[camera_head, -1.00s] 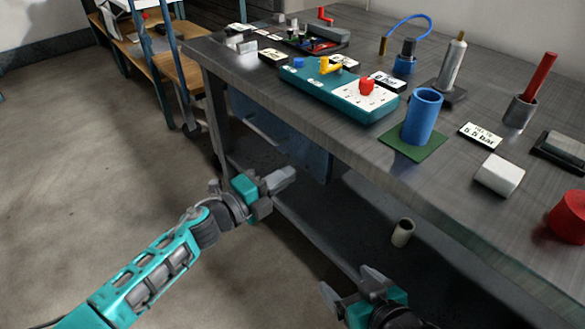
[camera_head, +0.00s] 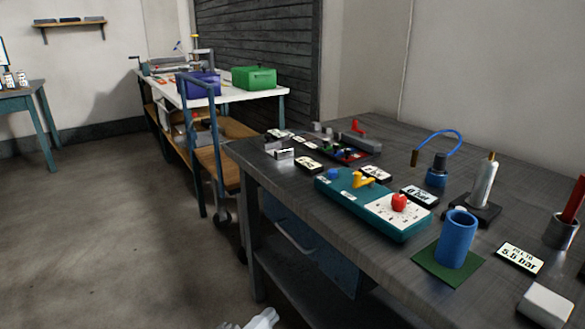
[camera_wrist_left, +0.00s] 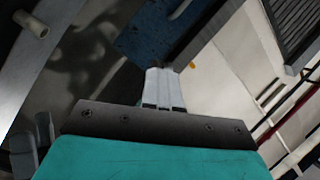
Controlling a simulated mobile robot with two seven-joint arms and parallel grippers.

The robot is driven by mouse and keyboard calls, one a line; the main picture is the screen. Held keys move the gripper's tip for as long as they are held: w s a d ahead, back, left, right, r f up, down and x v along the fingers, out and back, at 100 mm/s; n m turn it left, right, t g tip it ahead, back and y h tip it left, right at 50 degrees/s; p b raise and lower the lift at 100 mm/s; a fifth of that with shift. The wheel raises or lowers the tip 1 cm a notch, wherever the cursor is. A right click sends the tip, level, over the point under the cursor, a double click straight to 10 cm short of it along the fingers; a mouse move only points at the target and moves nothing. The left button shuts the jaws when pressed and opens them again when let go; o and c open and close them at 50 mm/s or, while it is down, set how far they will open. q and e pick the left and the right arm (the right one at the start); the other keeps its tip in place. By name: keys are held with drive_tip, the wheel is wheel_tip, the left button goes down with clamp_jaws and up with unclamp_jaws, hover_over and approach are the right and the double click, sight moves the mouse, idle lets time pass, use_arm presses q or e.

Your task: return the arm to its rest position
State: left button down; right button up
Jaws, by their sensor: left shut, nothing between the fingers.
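My left gripper (camera_head: 262,318) shows only at the bottom edge of the head view, in front of the workbench and below its top. In the left wrist view its pale fingers (camera_wrist_left: 163,88) are together, with nothing held between them. Grey finger-like parts at the left edge of the left wrist view look like my right gripper (camera_wrist_left: 33,145); how far they are apart is unclear. The right gripper is outside the head view.
The workbench (camera_head: 400,265) fills the right, with a teal control box (camera_head: 345,205), a blue cup (camera_head: 456,238) on a green mat and several labels. A pale roll (camera_wrist_left: 30,22) shows in the left wrist view. A cart (camera_head: 205,150) stands behind; the floor at left is clear.

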use_arm(q)
drive_tip(key=s+a+f+n+g+y, duration=0.2)
drive_tip(key=s+a+f+n+y, duration=0.25)
drive_tip(key=s+n, duration=0.3)
drive_tip(key=s+a+f+n+g+y, duration=0.25)
drive_tip(key=s+a+n, duration=0.25)
drive_tip(key=s+n, duration=0.25)
drive_tip(key=a+r+y+p, duration=0.1)
drive_tip(key=a+r+p, duration=0.2)
drive_tip(key=r+p, duration=0.8)
drive_tip(key=t+p, duration=0.1)
drive_tip(key=p, duration=0.4)
drive_tip(key=shift+r+n, duration=0.2)
drive_tip(key=shift+n, duration=0.2)
use_arm(e)
drive_tip(key=s+d+r, duration=0.1)
drive_tip(key=d+r, duration=0.2)
drive_tip(key=r, duration=0.9)
drive_tip(key=shift+s+h, duration=0.25)
drive_tip(key=shift+h, duration=0.15)
use_arm(q)
drive_tip(key=shift+s, duration=0.1)
use_arm(e)
drive_tip(key=shift+d, duration=0.1)
